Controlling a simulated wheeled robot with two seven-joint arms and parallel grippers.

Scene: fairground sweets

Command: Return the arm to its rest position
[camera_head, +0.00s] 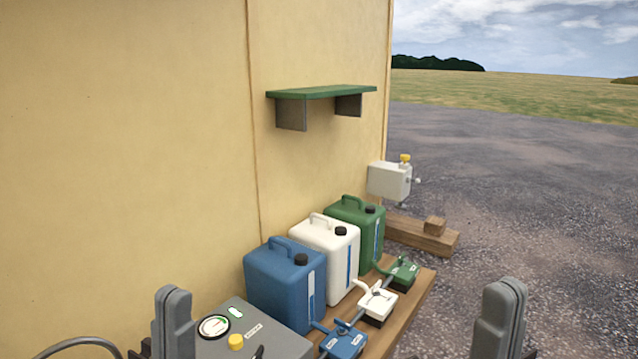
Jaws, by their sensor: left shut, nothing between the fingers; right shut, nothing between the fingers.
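My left gripper (173,322) is at the bottom left of the head view, upright in front of the yellow wall and to the left of a grey control box. Its fingers are together with nothing between them. My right gripper (499,318) is at the bottom right, over the gravel and to the right of the wooden board. It is also shut and empty. Both grippers stand apart from the canisters. The rest of both arms is mostly below the picture edge.
Blue (285,288), white (326,257) and green (356,230) canisters stand on a wooden board (412,305), with small coloured units before them. A grey control box (270,335) has a gauge and yellow knob. A green shelf (322,91) is on the wall. Gravel (540,190) lies open right.

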